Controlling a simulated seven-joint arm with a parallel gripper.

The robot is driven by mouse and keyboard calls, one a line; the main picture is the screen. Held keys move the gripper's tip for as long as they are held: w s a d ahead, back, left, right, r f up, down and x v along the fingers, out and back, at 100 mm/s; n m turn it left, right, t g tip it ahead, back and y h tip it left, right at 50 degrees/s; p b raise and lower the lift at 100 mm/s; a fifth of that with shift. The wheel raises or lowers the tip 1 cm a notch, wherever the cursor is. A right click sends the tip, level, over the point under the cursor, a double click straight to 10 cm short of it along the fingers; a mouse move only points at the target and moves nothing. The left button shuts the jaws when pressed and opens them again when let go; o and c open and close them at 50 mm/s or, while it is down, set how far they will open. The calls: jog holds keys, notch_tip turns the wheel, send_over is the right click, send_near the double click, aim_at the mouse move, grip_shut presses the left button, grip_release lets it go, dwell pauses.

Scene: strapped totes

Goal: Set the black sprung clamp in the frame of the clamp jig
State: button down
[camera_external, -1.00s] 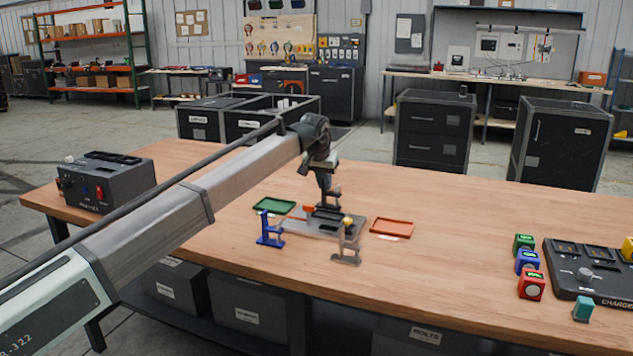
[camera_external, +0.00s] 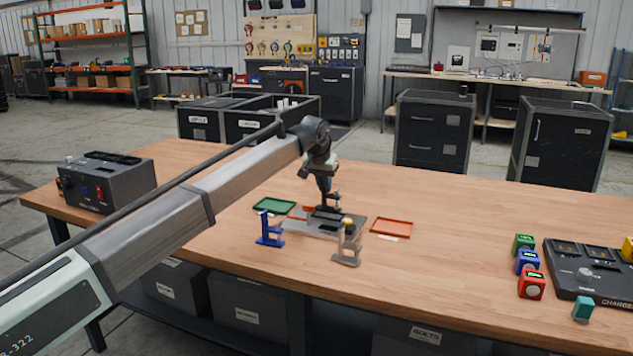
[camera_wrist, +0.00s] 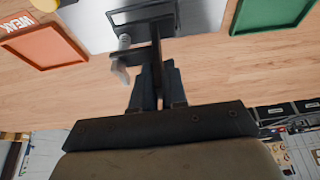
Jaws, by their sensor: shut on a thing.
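My gripper (camera_external: 327,193) is above the back of the clamp jig (camera_external: 312,231), a grey plate on the bench. It is shut on the black sprung clamp (camera_wrist: 155,50), which shows between my fingers (camera_wrist: 157,90) in the wrist view. The clamp reaches to a black rectangular frame (camera_wrist: 122,17) on the grey plate. It overlaps the frame in view; whether it is seated there or just above it, I cannot tell. A grey curved piece (camera_wrist: 121,72) hangs at the clamp's side. In the external view the clamp is small and partly hidden by my gripper.
A blue clamp-shaped piece (camera_external: 268,230) and a grey one (camera_external: 346,245) stand at the jig's front. A green tray (camera_external: 274,206) is left, an orange tray (camera_external: 391,228) right. A control box (camera_external: 105,183) and a charger (camera_external: 590,272) stand farther off. The bench between is clear.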

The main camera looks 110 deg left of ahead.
jog(key=shift+f, duration=0.9)
jog(key=c, duration=0.7)
grip_release()
jog(key=shift+r, duration=0.15)
jog(key=shift+r, duration=4.4)
